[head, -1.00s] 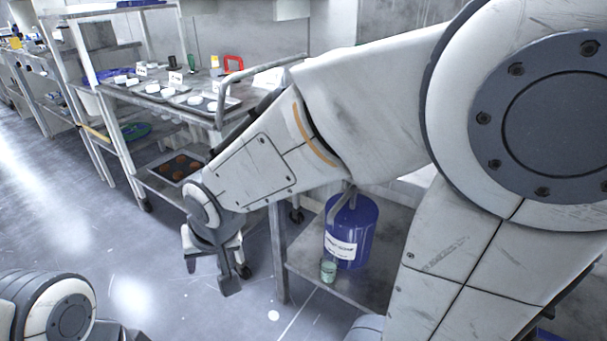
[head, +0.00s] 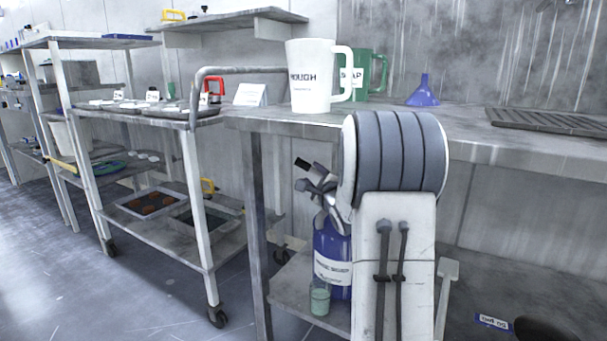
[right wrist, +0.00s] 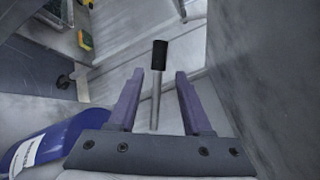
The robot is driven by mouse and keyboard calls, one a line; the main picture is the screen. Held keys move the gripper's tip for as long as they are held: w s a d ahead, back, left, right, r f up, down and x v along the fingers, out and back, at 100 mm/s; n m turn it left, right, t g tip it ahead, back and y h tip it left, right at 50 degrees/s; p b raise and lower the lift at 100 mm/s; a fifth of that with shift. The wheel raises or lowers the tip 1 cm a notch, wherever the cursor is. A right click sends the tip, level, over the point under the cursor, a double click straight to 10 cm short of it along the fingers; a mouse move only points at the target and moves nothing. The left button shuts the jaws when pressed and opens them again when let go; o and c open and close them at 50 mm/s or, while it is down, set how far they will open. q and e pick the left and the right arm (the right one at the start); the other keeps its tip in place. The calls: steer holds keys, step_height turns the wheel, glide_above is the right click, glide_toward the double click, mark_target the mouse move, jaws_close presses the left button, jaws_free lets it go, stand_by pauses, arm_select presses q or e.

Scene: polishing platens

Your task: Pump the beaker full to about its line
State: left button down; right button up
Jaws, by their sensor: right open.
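A blue soap container (head: 333,262) with a white label stands on the lower shelf; its side also shows in the right wrist view (right wrist: 42,142). A small pale green beaker (head: 320,301) stands in front of it; its line and fill level are too small to read. The pump handle (right wrist: 159,56) has a black grip on a grey rod. My right gripper (right wrist: 160,75) is open above the container, one finger on each side of the rod, with gaps on both sides. In the head view my right gripper (head: 314,181) is partly hidden by my arm. My left gripper is out of view.
The bench above (head: 465,122) holds a white jug (head: 309,78), a green jug (head: 377,75), a blue funnel (head: 424,92) and a dark grate (head: 552,122). A cart (head: 185,237) with trays stands to the left. The bench leg (head: 252,230) is close beside the container.

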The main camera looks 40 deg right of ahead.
mark_target(305, 166)
steer(key=b+x, duration=0.3)
steer(key=x, duration=0.5)
steer(key=shift+f, duration=0.1)
steer(key=shift+w+d, duration=0.15)
steer(key=shift+w, duration=0.2)
jaws_close()
stand_by(0.9)
